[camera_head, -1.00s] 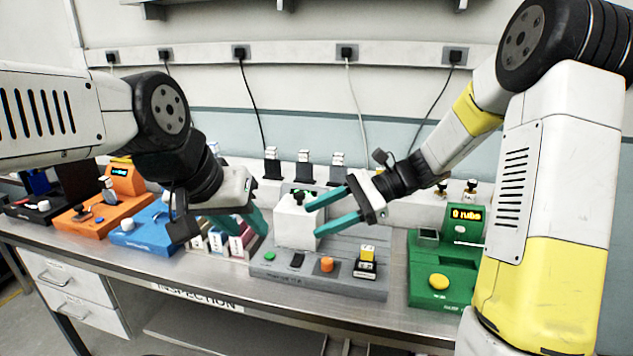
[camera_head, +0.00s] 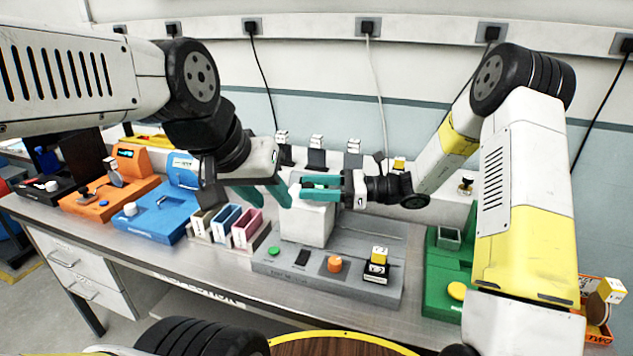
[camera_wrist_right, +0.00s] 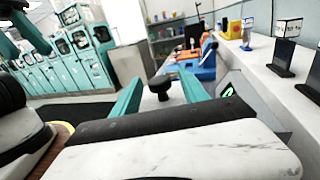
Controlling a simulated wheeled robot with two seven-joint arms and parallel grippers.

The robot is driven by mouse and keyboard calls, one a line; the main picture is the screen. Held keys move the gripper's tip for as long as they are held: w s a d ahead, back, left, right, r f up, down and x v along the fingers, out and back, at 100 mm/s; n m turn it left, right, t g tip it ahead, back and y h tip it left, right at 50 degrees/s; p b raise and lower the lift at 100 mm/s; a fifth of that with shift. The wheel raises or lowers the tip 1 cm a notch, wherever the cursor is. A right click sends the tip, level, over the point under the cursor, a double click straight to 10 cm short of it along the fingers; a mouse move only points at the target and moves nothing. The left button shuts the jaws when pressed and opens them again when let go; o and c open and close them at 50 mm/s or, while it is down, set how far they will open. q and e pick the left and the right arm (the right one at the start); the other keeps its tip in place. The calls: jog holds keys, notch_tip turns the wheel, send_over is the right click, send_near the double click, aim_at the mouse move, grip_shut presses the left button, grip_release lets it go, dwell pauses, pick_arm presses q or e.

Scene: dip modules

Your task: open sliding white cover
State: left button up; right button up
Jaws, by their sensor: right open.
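The white cover (camera_head: 305,222) is a blocky box on the grey module (camera_head: 345,262), left of the module's middle. My right gripper (camera_head: 312,187) comes in from the right, level with the cover's top, with its teal fingers apart. In the right wrist view, a dark round knob (camera_wrist_right: 160,86) stands ahead between the open fingers (camera_wrist_right: 162,90); I cannot tell whether they touch it. In the head view the fingers hide the knob. My left gripper (camera_head: 276,200) hangs at the cover's left, its fingers apart and empty.
A green button (camera_head: 274,251), an orange knob (camera_head: 334,264) and a yellow-topped block (camera_head: 378,256) sit on the module's front. Coloured bins (camera_head: 246,228) and a blue module (camera_head: 155,218) stand left, a green module (camera_head: 440,290) right. Dark holders (camera_head: 316,158) stand behind.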

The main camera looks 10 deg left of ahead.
jog(key=shift+a, duration=0.55)
jog(key=shift+c, duration=0.4)
grip_shut()
dwell(0.6)
